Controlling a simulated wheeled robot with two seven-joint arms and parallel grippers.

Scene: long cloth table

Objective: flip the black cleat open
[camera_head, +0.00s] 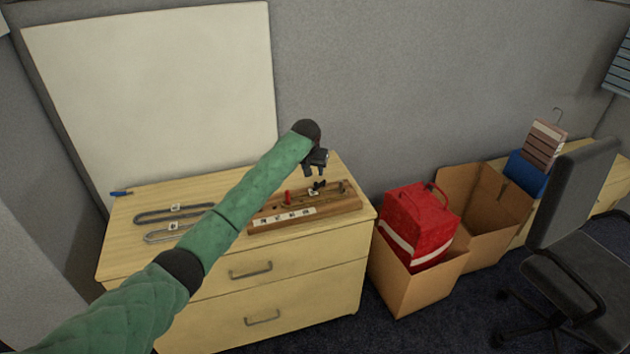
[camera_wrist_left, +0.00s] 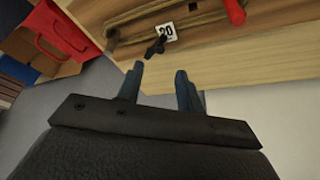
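The black cleat (camera_head: 319,186) sits on a long wooden board (camera_head: 344,204) on top of the dresser. In the left wrist view the cleat (camera_wrist_left: 156,47) shows as a small dark piece beside a white card (camera_wrist_left: 168,31) marked 20. My left gripper (camera_head: 315,170) hangs just above the cleat in the head view. In the wrist view its two fingers (camera_wrist_left: 158,88) are spread apart with nothing between them, and the cleat lies just beyond the tips, apart from them. A red handle (camera_head: 287,197) stands on the board left of the cleat. My right gripper is not in view.
The pale dresser top (camera_head: 135,245) also bears grey looped pieces (camera_head: 170,214) with cards and a blue-handled tool (camera_head: 121,193) at left. A white panel (camera_head: 150,90) leans behind. Cardboard boxes (camera_head: 415,292), a red bag (camera_head: 418,222) and an office chair (camera_head: 575,215) stand at right.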

